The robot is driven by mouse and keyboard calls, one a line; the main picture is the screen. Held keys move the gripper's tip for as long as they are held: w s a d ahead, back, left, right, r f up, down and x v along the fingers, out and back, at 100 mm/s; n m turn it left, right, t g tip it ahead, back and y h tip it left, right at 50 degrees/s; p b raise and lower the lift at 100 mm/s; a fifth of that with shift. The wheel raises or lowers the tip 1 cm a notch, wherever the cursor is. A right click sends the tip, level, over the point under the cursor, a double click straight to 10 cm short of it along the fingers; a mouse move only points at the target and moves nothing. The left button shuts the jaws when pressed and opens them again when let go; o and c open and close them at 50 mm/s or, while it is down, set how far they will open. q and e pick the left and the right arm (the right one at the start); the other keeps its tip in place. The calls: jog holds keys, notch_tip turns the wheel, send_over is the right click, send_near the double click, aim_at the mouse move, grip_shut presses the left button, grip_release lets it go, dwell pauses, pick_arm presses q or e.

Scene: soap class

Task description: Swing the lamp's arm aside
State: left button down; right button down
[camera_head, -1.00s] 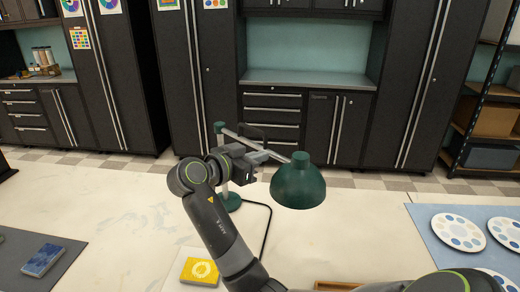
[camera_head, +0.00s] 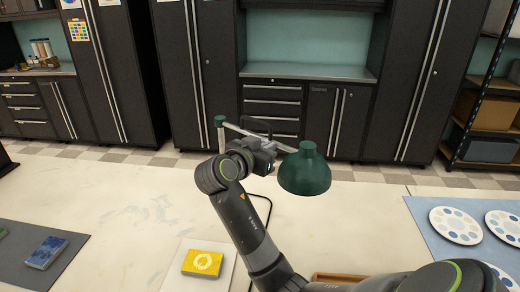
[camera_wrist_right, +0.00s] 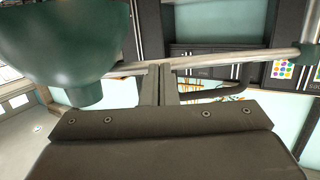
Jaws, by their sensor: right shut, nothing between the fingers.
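My right gripper (camera_head: 270,148) is shut and empty, at the lamp's arm between post and shade. In the right wrist view, the closed fingers (camera_wrist_right: 160,82) reach up to the lamp's arm (camera_wrist_right: 235,60), with the shade (camera_wrist_right: 60,40) close at upper left. I cannot tell whether the fingers touch the arm. My left gripper is out of view.
A yellow block (camera_head: 203,263) lies on a white board in front of the lamp. A blue block (camera_head: 46,252) lies on a grey mat at left. White palettes (camera_head: 455,225) lie on a blue mat at right. The table's left middle is clear.

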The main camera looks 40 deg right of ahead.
jog(key=w+d+n+t+y, duration=0.1)
jog(key=w+d, duration=0.3)
jog(key=d, duration=0.7)
jog(key=shift+w+r+n+t+y+p, duration=0.2)
jog(key=shift+n+t+y+p, duration=0.15)
jog(key=shift+n+t, duration=0.35)
jog(key=shift+r, duration=0.2)
jog(key=shift+a, duration=0.1)
